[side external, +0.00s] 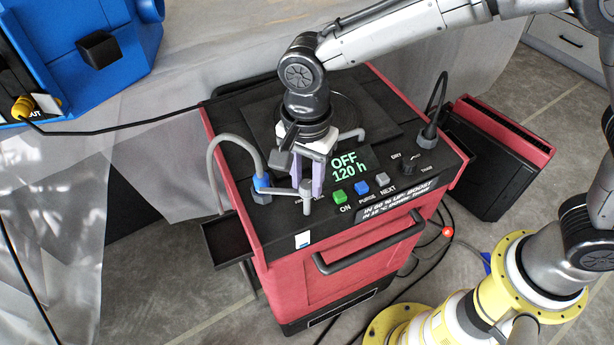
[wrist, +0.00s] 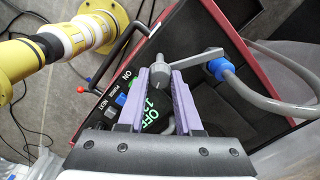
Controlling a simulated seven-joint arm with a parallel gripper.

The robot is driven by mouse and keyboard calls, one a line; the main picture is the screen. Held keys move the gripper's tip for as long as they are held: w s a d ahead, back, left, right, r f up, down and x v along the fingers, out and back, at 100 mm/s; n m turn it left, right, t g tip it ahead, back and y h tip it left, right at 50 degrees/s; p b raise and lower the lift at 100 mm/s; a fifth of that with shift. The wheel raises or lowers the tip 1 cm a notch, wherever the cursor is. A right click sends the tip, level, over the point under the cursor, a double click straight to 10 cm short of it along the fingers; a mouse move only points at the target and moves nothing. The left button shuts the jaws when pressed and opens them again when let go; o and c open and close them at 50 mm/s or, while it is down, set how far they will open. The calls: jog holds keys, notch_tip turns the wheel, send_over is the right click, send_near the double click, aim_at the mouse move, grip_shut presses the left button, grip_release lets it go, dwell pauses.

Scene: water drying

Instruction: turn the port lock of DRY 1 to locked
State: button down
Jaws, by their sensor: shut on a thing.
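The port lock (side external: 307,196) is a grey knob with a lever, at the front left of the red and black dryer (side external: 345,250). In the wrist view the port lock (wrist: 161,73) shows at the fingertips, its lever pointing right, over the blue hose fitting. My gripper (side external: 309,186) points down over the panel, its purple fingers shut on the port lock; it also shows in the wrist view (wrist: 161,80). The fingers and wrist hide part of the knob and its label in the side view. I cannot read a lock position or the name DRY 1.
A blue fitting (side external: 262,187) with a grey hose stands close left of the lock. Green, blue and grey buttons (side external: 361,188) and a display reading OFF 120 h (side external: 347,165) lie to its right. A black plug with cable (side external: 429,132) stands at the panel's right.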

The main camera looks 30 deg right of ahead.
jog(key=shift+r+m, duration=0.1)
jog(key=shift+m, duration=2)
jog(key=c, duration=0.6)
grip_release()
notch_tip(320, 180, up, 14)
jog(key=shift+f, duration=0.1)
